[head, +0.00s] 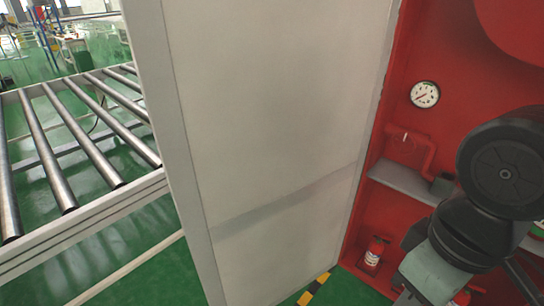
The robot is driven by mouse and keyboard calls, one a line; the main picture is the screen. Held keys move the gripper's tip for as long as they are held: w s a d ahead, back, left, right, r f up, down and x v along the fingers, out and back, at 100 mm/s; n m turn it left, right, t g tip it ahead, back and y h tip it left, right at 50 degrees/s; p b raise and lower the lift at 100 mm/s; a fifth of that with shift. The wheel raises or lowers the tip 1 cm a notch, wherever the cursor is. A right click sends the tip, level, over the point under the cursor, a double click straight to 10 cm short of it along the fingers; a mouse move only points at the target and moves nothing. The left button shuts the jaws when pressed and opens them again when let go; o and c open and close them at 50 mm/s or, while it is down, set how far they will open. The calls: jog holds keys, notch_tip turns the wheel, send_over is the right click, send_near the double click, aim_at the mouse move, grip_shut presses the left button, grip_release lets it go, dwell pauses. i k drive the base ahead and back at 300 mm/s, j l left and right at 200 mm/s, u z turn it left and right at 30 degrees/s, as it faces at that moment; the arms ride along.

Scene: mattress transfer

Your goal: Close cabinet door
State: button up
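The cabinet door (270,120) is a tall, pale grey-white panel with a lighter frame along its left edge. It stands open, swung out from the red cabinet (455,60), and meets it along the door's right edge. The cabinet's inside is exposed. My arm's black joint and grey link cover part of the cabinet at the right. I cannot see my gripper's fingers, and I see no contact between my arm and the door. The door's top and any handle are outside the view or hidden.
Inside the cabinet are a round white gauge (425,94), a red pipe (412,147), a grey shelf (402,182) and a small fire extinguisher (375,252). A roller conveyor (100,208) stands left of the door. Green floor (345,290) shows below, with a yellow-black strip (313,290).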

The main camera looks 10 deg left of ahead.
aim_at(261, 114)
jog(key=j+z, duration=0.15)
jog(key=j, duration=0.25)
jog(key=j+z, duration=0.2)
jog(key=j, duration=0.25)
jog(key=j+z, duration=0.15)
jog(key=j, duration=0.25)
jog(key=k+j+z, duration=0.15)
jog(key=j, duration=0.25)
jog(key=j+z, duration=0.15)
jog(key=j, duration=0.25)
jog(key=k+j+z, duration=0.2)
jog(key=j, duration=0.15)
jog(key=k+j+z, duration=0.15)
jog(key=j, duration=0.25)
jog(key=k+j+z, duration=0.15)
jog(key=j, duration=0.2)
jog(key=i+j+z, duration=0.1)
jog(key=j+z, duration=0.25)
jog(key=j, duration=1.2)
jog(key=k+l+u, duration=0.1)
jog(key=l+u, duration=0.15)
jog(key=k+l+u, duration=0.25)
jog(key=i+l, duration=0.1)
